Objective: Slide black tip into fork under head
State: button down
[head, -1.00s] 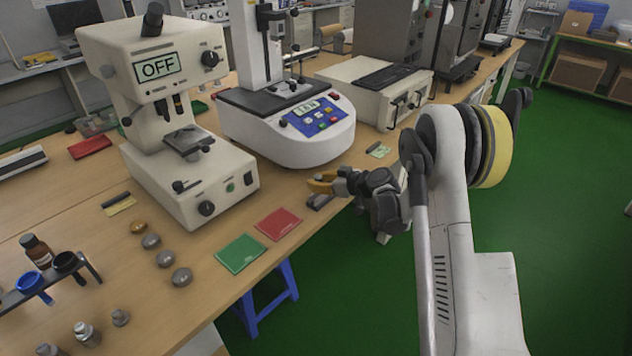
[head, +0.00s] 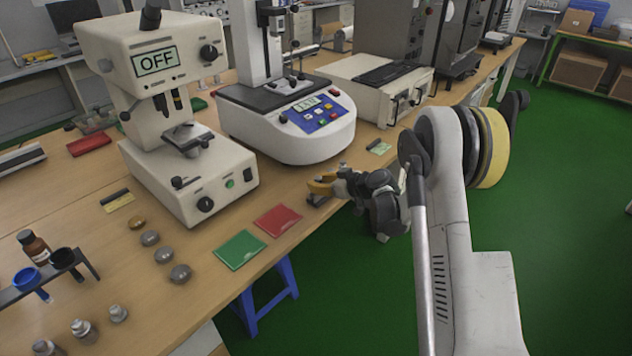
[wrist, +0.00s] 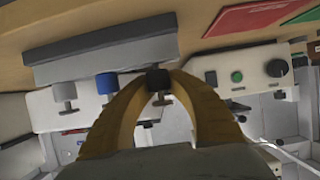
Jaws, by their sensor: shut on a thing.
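My gripper (head: 319,185) has yellow curved fingers and sits at the front edge of the bench, just above a small grey holder (head: 319,199). In the wrist view the fingers (wrist: 158,80) are shut on the black tip (wrist: 157,77), with its metal stem hanging between them. The black tip is at the end of the grey bar (wrist: 105,50), in line with a blue tip (wrist: 106,84) and a grey tip (wrist: 62,91). I cannot tell whether it still touches the bar. The tip is too small to make out in the head view. I cannot clearly pick out a fork under a head.
A white tester with an OFF display (head: 157,62) stands left, and a column tester with a blue panel (head: 318,113) stands behind my gripper. Red (head: 278,220) and green (head: 240,249) cards, several metal discs and a bottle rack (head: 40,272) lie left. Some bench around the cards is bare.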

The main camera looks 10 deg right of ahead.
jog(key=shift+f, duration=0.3)
jog(key=c, duration=1.2)
grip_release()
